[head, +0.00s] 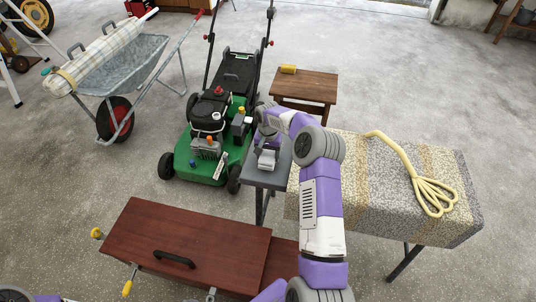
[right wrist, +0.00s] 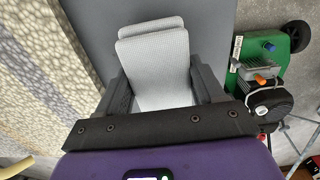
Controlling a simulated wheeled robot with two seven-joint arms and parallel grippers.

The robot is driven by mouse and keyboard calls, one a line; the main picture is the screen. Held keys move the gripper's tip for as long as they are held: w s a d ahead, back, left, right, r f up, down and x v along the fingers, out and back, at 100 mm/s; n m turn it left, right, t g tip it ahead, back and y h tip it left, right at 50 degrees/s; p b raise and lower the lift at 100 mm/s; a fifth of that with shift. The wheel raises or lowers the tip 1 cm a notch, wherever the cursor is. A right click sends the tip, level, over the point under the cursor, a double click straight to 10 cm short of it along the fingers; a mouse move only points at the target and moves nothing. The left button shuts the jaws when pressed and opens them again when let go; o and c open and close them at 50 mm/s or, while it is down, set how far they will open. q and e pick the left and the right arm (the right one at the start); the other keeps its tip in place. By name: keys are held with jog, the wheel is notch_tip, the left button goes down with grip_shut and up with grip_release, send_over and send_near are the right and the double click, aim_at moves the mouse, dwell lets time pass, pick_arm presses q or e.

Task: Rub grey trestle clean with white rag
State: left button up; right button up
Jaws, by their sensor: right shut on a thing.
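The grey trestle (head: 280,176) stands in the middle of the head view, its flat top partly hidden by my right arm. In the right wrist view its top (right wrist: 85,25) spreads behind the fingers. My right gripper (head: 267,158) is over the trestle top, pointing down. It is shut on the white rag (right wrist: 160,75), a folded, pale, textured cloth between the two dark fingers. The rag is close to the top; I cannot tell whether it touches. My left gripper is not in view.
A green mower (head: 208,140) stands just left of the trestle. A red-brown chest (head: 185,240) is in front. A wooden stool (head: 305,85) stands behind; a wheelbarrow (head: 130,65) is far left.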

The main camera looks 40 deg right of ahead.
aim_at(266, 162)
jog(key=shift+f+b, duration=0.55)
jog(key=shift+f, duration=0.4)
jog(key=shift+w+d+r+p, duration=0.1)
jog(key=shift+w+d+p, duration=0.25)
jog(key=shift+w+d, duration=0.8)
jog(key=shift+d, duration=0.2)
jog(key=shift+s, duration=0.1)
jog(key=shift+s+a+f, duration=0.25)
jog(key=shift+s+a, duration=0.35)
jog(key=shift+a, duration=0.2)
jog(key=shift+s+a+f, duration=0.2)
jog(key=shift+s+a, duration=0.4)
jog(key=shift+a, duration=0.15)
jog(key=shift+s+a, duration=1.2)
jog(key=shift+a, duration=0.2)
jog(key=shift+s+a+r, duration=0.2)
jog(key=shift+s+a, duration=0.8)
jog(key=shift+a, duration=0.3)
jog(key=shift+s+a+r, duration=0.2)
jog(key=shift+s+a, duration=0.8)
jog(key=shift+a, duration=0.3)
